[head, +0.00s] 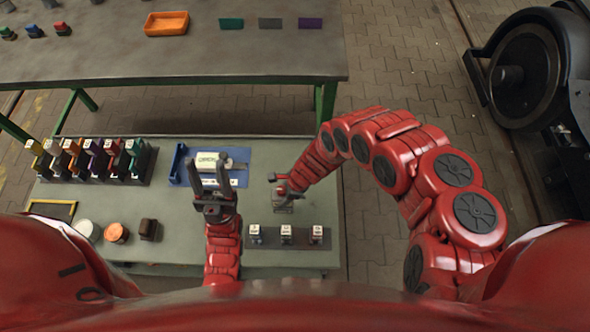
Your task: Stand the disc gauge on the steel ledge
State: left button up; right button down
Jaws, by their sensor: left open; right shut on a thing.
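My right gripper (287,180) is shut on a small grey piece with a pale tag (281,191), which I take to be the disc gauge; the gripper partly hides it. It is over the green-grey bench, just behind a dark grey strip (271,238) that looks like the steel ledge. Three similar grey pieces with white tags stand on this strip, at its left, middle and right. I cannot tell whether the held piece touches the bench.
A pale labelled object (208,161) lies in the blue tray. A rack of coloured blocks (88,160) stands at left, with a white pot (88,229), an orange pot (117,232) and a brown block (148,228) in front. A second table (240,60) stands behind.

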jog(key=shift+w+d+f+b, duration=0.1)
jog(key=shift+w+f+b, duration=0.25)
jog(key=shift+b, duration=0.1)
jog(key=shift+w+d+f+b, duration=0.25)
jog(key=shift+w+f+b, duration=0.4)
jog(key=shift+w+b, duration=2.1)
jog(key=shift+w+d+f+b, duration=0.3)
jog(key=shift+w+f+b, duration=0.4)
jog(key=shift+w+b, duration=2)
jog(key=shift+w+d+f+b, duration=0.25)
jog(key=shift+w+f+b, duration=0.4)
jog(key=shift+w+b, duration=2.1)
jog(key=shift+s+f+b, duration=0.2)
jog(key=shift+s+b, duration=0.45)
jog(key=shift+f, duration=0.15)
jog(key=shift+c, duration=1.2)
grip_release()
